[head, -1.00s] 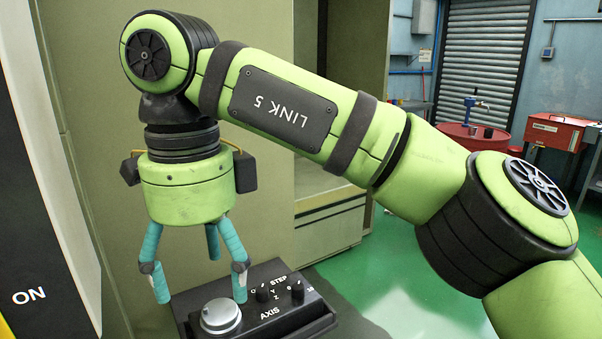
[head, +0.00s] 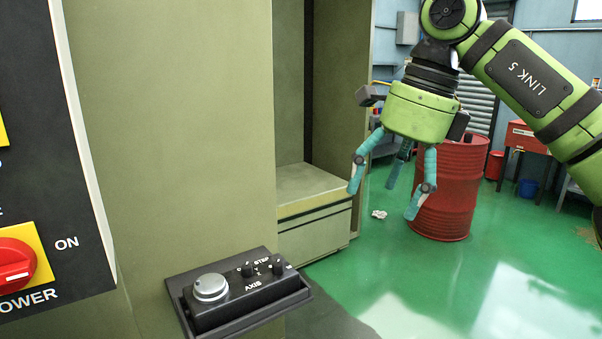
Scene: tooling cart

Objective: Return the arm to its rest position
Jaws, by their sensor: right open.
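My right gripper (head: 393,190) hangs from the green arm at the upper right of the head view. Its teal fingers point down and are spread apart, with nothing between them. It is clear of the black control box (head: 250,298), which sits on a small shelf at the lower middle. The box carries a large silver knob (head: 210,288) and small black knobs marked STEP and AXIS. My left gripper is not in view.
An olive machine cabinet (head: 170,130) fills the left and middle. A dark panel with a red POWER switch (head: 14,264) is at the left edge. A red drum (head: 452,200) stands behind the gripper. Green floor (head: 400,270) is open at the lower right.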

